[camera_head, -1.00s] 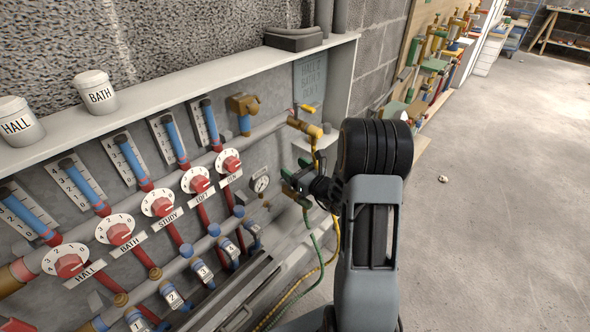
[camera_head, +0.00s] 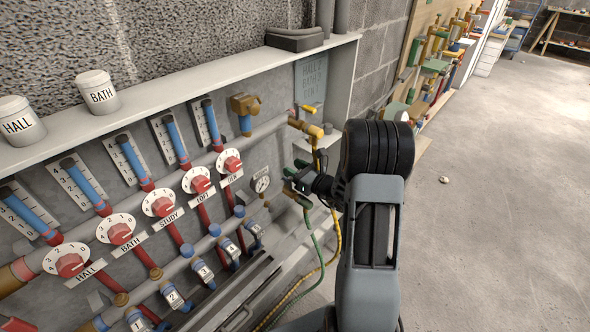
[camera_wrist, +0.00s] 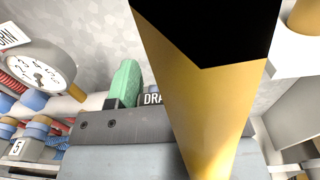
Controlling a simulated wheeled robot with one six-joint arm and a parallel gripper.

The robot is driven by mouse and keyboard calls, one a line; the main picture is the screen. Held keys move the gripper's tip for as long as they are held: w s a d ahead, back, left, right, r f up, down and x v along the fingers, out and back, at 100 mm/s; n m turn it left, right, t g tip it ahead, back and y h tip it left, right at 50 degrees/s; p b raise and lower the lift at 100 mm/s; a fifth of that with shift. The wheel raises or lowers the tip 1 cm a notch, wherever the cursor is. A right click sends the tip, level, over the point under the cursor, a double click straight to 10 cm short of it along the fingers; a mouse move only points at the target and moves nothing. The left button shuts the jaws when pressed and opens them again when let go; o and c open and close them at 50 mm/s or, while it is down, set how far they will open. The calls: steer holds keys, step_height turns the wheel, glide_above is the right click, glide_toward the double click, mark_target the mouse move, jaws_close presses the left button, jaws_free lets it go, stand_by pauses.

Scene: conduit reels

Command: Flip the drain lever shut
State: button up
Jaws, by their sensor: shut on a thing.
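The drain lever has a green handle (camera_wrist: 127,82), which stands beside a dark label (camera_wrist: 153,98) reading "DRA" in the wrist view. In the head view my gripper (camera_head: 299,184) is at the lower right of the manifold panel, with green parts around its tips. It is shut on the green handle. My gripper's dark jaw bar (camera_wrist: 100,126) crosses the wrist view and hides the handle's lower end. The lever's pivot and exact angle are hidden. A yellow hose (camera_wrist: 190,95) crosses close in front of the wrist camera and covers part of the label.
A pressure gauge (camera_head: 261,184) sits just left of my gripper. A brass valve with a yellow lever (camera_head: 305,122) is above it. The yellow hose (camera_head: 337,232) and a green hose (camera_head: 311,226) hang close by. Red dials (camera_head: 200,184) line the panel. Open floor (camera_head: 500,200) lies to the right.

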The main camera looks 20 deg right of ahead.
steer(key=o, duration=0.9)
steer(key=p+v, duration=0.2)
steer(key=v, duration=1.1)
steer(key=shift+s+d, duration=0.2)
steer(key=shift+s, duration=0.15)
steer(key=shift+r, duration=0.1)
steer(key=s+a+r+n+g+y+p, duration=0.1)
steer(key=s+a+r+n+g+p, duration=0.3)
steer(key=a+r+n+g+p, duration=0.4)
steer(key=s+a+r+n+g+y+p, duration=0.25)
steer(key=a+r+n+g+p, duration=0.3)
steer(key=a+r+n, duration=0.35)
steer(key=s+r+n+h+p, duration=0.1)
steer(key=r+n+h+p, duration=0.2)
steer(key=r+n, duration=0.1)
steer(key=s+r+n+h+p, duration=0.2)
steer(key=r+n+h+p, duration=0.2)
steer(key=r, duration=0.3)
steer(key=s+d+r+n+h+p, duration=0.1)
steer(key=s+r+n+h+p, duration=0.1)
steer(key=r+n+h+p, duration=0.1)
step_height(320, 180, up, 3)
steer(key=shift+s+d+f+n+t+h+p, duration=0.15)
steer(key=shift+n+h+p, duration=0.1)
steer(key=shift+n, duration=0.45)
steer(key=shift+w+a+n+t+h+p, duration=0.1)
steer(key=shift+n+h+p, duration=0.1)
steer(key=shift+n, duration=0.5)
